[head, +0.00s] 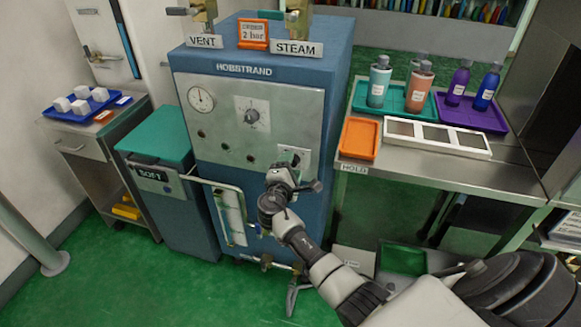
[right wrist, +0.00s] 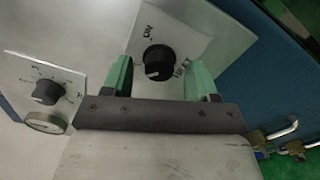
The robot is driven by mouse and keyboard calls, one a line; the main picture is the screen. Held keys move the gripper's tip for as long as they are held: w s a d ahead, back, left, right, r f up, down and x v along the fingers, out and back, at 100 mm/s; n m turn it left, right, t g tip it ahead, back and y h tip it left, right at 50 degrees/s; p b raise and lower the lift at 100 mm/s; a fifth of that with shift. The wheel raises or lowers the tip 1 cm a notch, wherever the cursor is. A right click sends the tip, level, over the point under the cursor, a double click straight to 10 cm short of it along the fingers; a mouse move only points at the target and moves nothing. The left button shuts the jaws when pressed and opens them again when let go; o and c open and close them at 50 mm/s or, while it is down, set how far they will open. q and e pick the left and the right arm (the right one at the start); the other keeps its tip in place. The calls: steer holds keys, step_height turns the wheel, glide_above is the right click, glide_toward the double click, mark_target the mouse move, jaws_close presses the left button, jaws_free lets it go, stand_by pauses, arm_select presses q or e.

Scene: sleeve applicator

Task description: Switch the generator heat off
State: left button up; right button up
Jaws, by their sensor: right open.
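The blue generator (head: 262,62) stands in the middle of the head view, marked HOBSTRAND, with a pale front panel. A small white plate (head: 303,152) at the panel's lower right is partly hidden by my right gripper (head: 293,174). In the right wrist view this plate (right wrist: 200,30) carries a black rotary knob (right wrist: 158,60) and small lettering I cannot read surely. My right gripper's green fingers (right wrist: 159,80) are open, one to each side of the knob in the picture. I cannot tell whether they touch it. My left gripper is not in view.
A larger dial knob (head: 252,116) and a round gauge (head: 201,99) sit on the same panel. A metal-framed sight glass (head: 231,213) is below. The green-lidded SOFT bin (head: 155,145) is to the left. A metal table (head: 440,165) with bottles and trays is to the right.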

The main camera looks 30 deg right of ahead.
steer(key=v, duration=1)
steer(key=shift+s+a+b, duration=0.25)
steer(key=shift+s+b, duration=0.05)
steer(key=shift+s, duration=0.05)
steer(key=s+a+f+g+y+p, duration=0.1)
steer(key=s+f+g+y, duration=0.3)
steer(key=f, duration=0.6)
steer(key=s+a+f+m+y+p, duration=0.1)
steer(key=s+a+f+y, duration=0.1)
steer(key=s+f, duration=0.65)
steer(key=s+a+f+g+y+p, duration=0.1)
steer(key=s+f+y, duration=0.25)
steer(key=f, duration=0.95)
steer(key=s+f+m+g+y, duration=0.2)
steer(key=s+f+m, duration=0.2)
steer(key=s, duration=1.1)
steer(key=s+a+f+m+g+y+p, duration=0.1)
steer(key=s+f, duration=0.6)
steer(key=s, duration=0.8)
steer(key=m+g+y, duration=0.1)
steer(key=m+g, duration=0.1)
steer(key=m, duration=0.1)
steer(key=shift+a+f+m+g, duration=0.25)
steer(key=shift+f+m+g, duration=0.05)
steer(key=shift+f+m, duration=0.1)
